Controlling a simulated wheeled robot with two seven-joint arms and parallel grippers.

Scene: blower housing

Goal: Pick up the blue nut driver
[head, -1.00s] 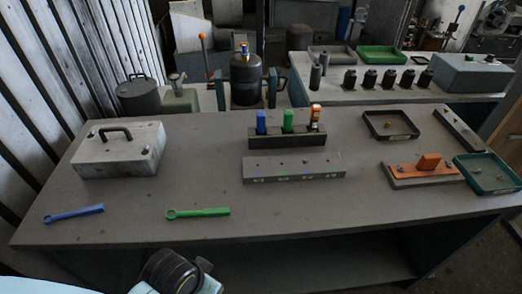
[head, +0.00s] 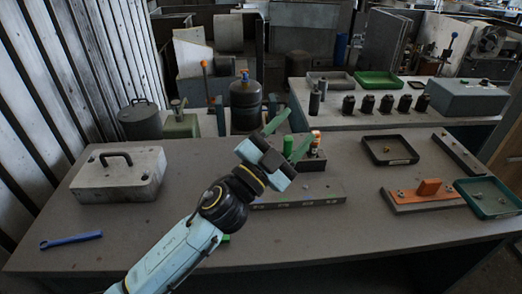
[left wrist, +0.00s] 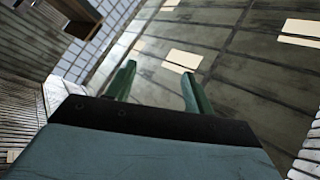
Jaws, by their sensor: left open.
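The blue nut driver does not show; my left arm and gripper cover the left part of the dark rack (head: 314,163) where a blue handle stood before. My right gripper is not in view.
A metal box (head: 117,178) and a blue wrench (head: 71,240) are at the left; my arm mostly hides a green wrench. An orange fixture (head: 429,188) and trays (head: 390,150) are at the right.

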